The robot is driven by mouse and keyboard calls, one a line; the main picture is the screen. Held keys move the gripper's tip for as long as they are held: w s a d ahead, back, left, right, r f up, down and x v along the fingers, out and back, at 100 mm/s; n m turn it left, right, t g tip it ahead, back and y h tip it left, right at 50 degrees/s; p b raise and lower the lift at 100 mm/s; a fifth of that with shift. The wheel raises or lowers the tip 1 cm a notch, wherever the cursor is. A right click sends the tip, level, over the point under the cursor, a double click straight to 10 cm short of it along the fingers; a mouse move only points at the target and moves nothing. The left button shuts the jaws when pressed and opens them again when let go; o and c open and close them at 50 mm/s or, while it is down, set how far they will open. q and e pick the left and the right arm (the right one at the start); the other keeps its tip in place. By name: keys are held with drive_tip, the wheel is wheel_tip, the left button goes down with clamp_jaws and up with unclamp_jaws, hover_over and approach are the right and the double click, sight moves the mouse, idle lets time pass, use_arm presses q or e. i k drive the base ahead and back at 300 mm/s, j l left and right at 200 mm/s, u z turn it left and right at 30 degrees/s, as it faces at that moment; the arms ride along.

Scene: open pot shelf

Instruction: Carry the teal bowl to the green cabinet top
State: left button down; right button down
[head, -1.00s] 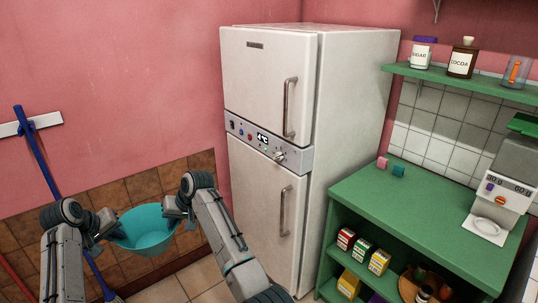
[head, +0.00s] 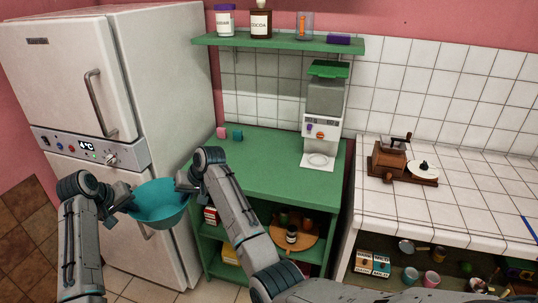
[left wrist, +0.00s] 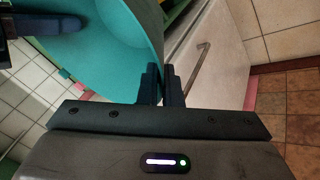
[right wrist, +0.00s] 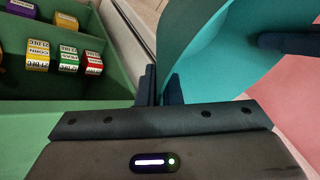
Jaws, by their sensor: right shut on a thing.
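The teal bowl (head: 158,205) is held in the air between my two grippers, roughly level, in front of the fridge and the green cabinet. My left gripper (head: 128,202) is shut on its left rim; the left wrist view shows the bowl wall (left wrist: 115,45) running between the close fingers. My right gripper (head: 184,186) is shut on the opposite rim, with the wall (right wrist: 190,35) between its fingers in the right wrist view. The green cabinet top (head: 265,172) lies behind and right of the bowl, partly hidden by my right arm.
On the cabinet top, a pink block (head: 221,132) and a teal block (head: 238,135) stand at the back left, and a dispenser machine (head: 322,125) at the right. The middle is clear. A white fridge (head: 120,110) stands left. A green shelf (head: 280,42) with jars hangs above.

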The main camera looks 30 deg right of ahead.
sight(253, 167)
drive_tip(key=i+l+z, duration=0.55)
drive_tip(key=i, duration=0.25)
